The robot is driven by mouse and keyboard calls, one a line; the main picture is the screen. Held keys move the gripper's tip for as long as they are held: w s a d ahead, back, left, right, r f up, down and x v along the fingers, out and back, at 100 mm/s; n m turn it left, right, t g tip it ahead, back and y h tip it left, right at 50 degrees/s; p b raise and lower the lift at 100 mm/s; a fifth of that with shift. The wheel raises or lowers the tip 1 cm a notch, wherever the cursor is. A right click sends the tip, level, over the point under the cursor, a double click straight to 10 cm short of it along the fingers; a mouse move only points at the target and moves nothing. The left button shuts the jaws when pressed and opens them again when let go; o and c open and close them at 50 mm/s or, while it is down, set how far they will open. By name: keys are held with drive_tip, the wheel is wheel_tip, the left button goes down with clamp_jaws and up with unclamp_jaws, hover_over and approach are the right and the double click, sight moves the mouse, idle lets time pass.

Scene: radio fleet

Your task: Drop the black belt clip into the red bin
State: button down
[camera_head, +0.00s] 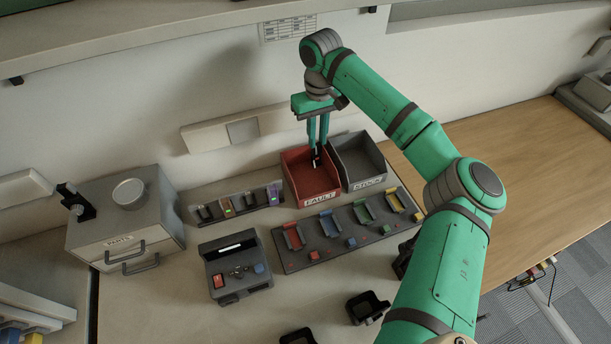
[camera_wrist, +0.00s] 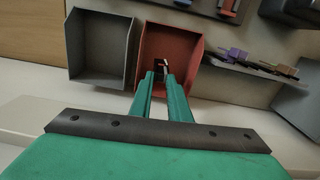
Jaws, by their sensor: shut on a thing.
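The red bin (camera_head: 310,183), labelled FAULT, stands at the back of the bench. It also shows in the wrist view (camera_wrist: 182,38). My gripper (camera_head: 316,147) points down over the red bin, with its fingertips (camera_wrist: 160,76) at or just inside the opening. It is shut on a small dark piece with a light edge, the black belt clip (camera_head: 316,158), which also shows at the fingertips in the wrist view (camera_wrist: 161,68). The fingers hide part of the clip. I cannot tell whether it touches the bin floor.
A grey bin (camera_head: 362,163) labelled STOCK stands right beside the red bin. In front is a dark tray (camera_head: 300,262) with coloured holders. A rack of small devices (camera_head: 237,205) is to the left, near a drawer box (camera_head: 130,225). The wall is close behind.

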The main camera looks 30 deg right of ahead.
drive_tip(key=shift+f, duration=1.4)
drive_tip(key=c, duration=1.6)
unclamp_jaws()
wheel_tip(320, 180, up, 11)
drive_tip(key=shift+s+f, duration=0.1)
